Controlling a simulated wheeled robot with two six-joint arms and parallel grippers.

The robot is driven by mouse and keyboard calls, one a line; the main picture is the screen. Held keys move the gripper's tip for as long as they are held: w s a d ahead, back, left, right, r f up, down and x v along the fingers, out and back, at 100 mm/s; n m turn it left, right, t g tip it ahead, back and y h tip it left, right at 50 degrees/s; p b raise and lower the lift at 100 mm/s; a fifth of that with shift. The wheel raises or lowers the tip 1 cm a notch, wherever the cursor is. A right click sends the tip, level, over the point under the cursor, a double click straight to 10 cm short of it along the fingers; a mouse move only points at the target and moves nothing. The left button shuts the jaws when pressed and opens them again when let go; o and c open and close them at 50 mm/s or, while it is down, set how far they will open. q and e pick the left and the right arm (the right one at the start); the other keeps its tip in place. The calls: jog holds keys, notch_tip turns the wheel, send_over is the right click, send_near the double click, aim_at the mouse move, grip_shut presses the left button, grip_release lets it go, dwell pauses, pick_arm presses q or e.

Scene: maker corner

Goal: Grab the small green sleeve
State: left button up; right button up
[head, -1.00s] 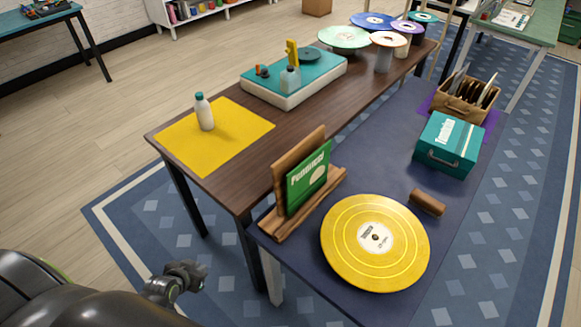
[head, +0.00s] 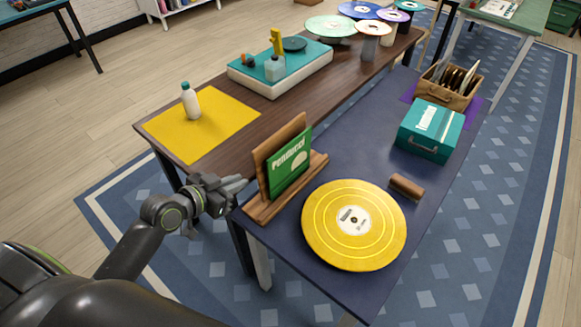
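The small green sleeve (head: 290,163) stands upright, leaning a little, in a wooden stand (head: 262,206) with a back board, at the near left corner of the dark blue table. It has white lettering and a pale round shape on its face. My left gripper (head: 238,185) is just left of the stand, at about the height of the table edge, apart from the sleeve. Its fingers point right toward the stand; they are small and dark here, and I cannot tell their gap. My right gripper is not in view.
A yellow record (head: 354,224) lies right of the stand, with a brown roller (head: 407,187) beyond it. A teal case (head: 430,131) and a wooden record crate (head: 449,91) stand farther back. A white bottle (head: 190,101) stands on a yellow mat (head: 211,143) on the brown table.

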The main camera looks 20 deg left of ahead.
aim_at(268, 169)
pick_arm(q)
jog(key=b+x, duration=0.5)
jog(key=x, duration=0.6)
jog(key=shift+w+d+f, duration=0.1)
jog(key=shift+w+f, duration=0.05)
jog(key=shift+f, duration=0.05)
jog(key=shift+w+d+f, duration=0.1)
jog(key=shift+w+d, duration=0.05)
jog(key=shift+w, duration=0.2)
grip_shut()
